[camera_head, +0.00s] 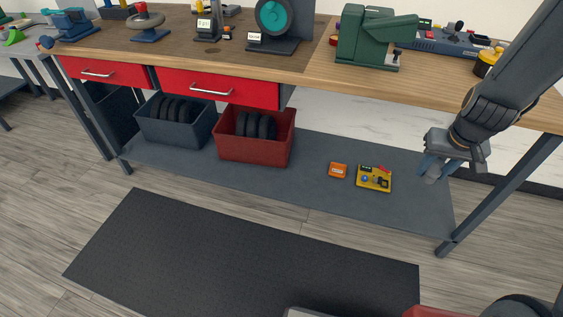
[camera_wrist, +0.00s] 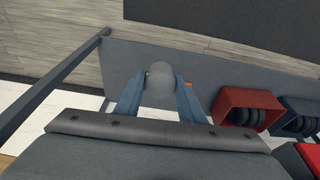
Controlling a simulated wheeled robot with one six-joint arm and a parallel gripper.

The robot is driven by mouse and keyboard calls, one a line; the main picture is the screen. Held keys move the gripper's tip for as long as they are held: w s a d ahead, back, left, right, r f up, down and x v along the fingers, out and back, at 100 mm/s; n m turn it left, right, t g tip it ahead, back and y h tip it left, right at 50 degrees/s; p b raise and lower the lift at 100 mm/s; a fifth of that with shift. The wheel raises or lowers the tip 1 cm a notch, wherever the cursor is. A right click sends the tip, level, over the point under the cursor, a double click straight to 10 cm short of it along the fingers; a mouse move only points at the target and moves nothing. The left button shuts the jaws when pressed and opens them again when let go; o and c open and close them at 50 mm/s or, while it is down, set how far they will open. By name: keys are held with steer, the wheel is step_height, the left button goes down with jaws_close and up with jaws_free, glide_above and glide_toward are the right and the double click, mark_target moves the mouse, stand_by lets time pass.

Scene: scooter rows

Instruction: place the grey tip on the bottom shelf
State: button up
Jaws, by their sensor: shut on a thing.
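My gripper (camera_head: 437,168) is at the right end of the workbench, in front of and over the right part of the grey bottom shelf (camera_head: 310,158). It is shut on the grey tip (camera_wrist: 160,84), a rounded grey piece between the two blue fingers in the wrist view. In the head view the tip (camera_head: 433,174) is small and partly covered by the fingers. The shelf also shows behind the tip in the wrist view (camera_wrist: 125,62). I cannot tell the exact gap between tip and shelf.
On the shelf stand an orange box (camera_head: 338,170), a yellow tray of small parts (camera_head: 374,178), a red bin (camera_head: 254,150) and a grey-blue bin (camera_head: 176,133) with tyres. A table leg (camera_head: 500,195) stands at the right. Shelf between red bin and orange box is clear.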

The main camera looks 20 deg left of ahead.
steer(key=s+a+b+x, duration=0.1)
steer(key=a+b+x, duration=0.1)
steer(key=b+x, duration=1.15)
steer(key=s+a+f+b+x, duration=0.1)
steer(key=s+a+b+x, duration=0.1)
steer(key=b+x, duration=1.1)
steer(key=n+y+b, duration=0.2)
steer(key=n+b, duration=0.6)
steer(key=b, duration=0.6)
glide_above(314, 176)
step_height(314, 176, down, 18)
steer(key=shift+g, duration=0.4)
steer(key=f+b, duration=0.1)
steer(key=f, duration=0.2)
steer(key=f+b, duration=0.2)
steer(key=f, duration=0.1)
steer(key=f+b, duration=0.2)
steer(key=f, duration=0.2)
steer(key=shift+s+d+f, duration=0.1)
steer(key=shift+s+d, duration=0.2)
steer(key=shift+s, duration=0.1)
